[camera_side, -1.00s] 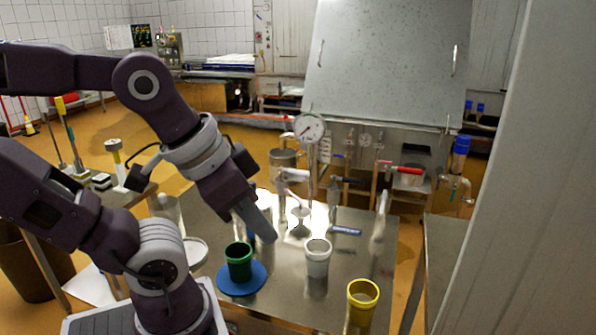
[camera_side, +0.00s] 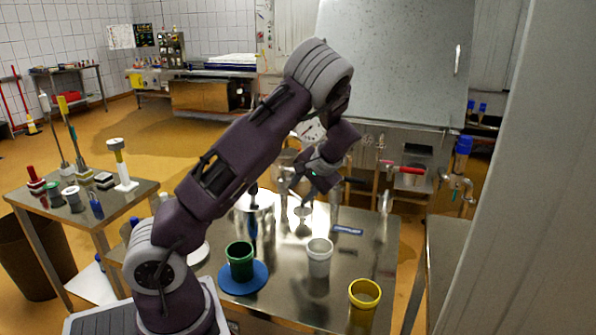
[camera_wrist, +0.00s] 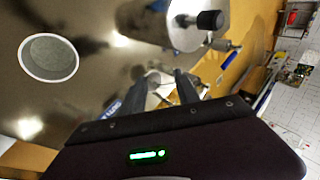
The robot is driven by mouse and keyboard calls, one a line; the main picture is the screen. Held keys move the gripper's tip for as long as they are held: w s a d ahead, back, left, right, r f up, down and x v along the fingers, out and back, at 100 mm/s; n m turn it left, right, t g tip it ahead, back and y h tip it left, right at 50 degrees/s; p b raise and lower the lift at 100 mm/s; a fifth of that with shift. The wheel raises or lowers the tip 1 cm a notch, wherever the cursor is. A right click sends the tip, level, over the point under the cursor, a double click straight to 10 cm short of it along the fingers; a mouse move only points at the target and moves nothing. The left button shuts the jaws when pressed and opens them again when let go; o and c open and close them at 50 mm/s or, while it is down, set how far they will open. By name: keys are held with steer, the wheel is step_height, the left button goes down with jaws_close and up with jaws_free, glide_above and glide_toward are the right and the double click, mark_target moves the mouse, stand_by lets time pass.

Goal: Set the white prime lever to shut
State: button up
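I cannot pick out the white prime lever now. In the side view, my wrist and gripper cover the part of the pipework below the dial gauge (camera_side: 309,131) where a white lever showed before. My gripper (camera_side: 304,196) points down there, above the steel table near the metal fittings. In the wrist view, the two fingers of my gripper (camera_wrist: 162,82) stand apart. A pale metallic shape shows beyond the gap between them. I see no thing clearly held, and contact with the pipework cannot be told.
A green cup (camera_side: 239,260) stands on a blue disc (camera_side: 243,279). A white cup (camera_side: 319,257) and a yellow cup (camera_side: 364,294) stand on the table's front half. A red handle (camera_side: 402,168) is on the right. A metal cylinder with a black knob (camera_wrist: 208,20) is close in the wrist view.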

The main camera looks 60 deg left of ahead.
steer(key=w+a+f+m+y, duration=0.2)
steer(key=w+a+m+y, duration=0.1)
steer(key=a, duration=0.6)
steer(key=w+a+f+m+t+y, duration=0.1)
steer(key=w+a+m+y, duration=0.3)
steer(key=a, duration=0.6)
steer(key=shift+w+a+f+y, duration=0.15)
steer(key=shift+w+f+y, duration=0.55)
steer(key=shift+y, duration=0.4)
steer(key=shift+s+f, duration=0.1)
jaws_close()
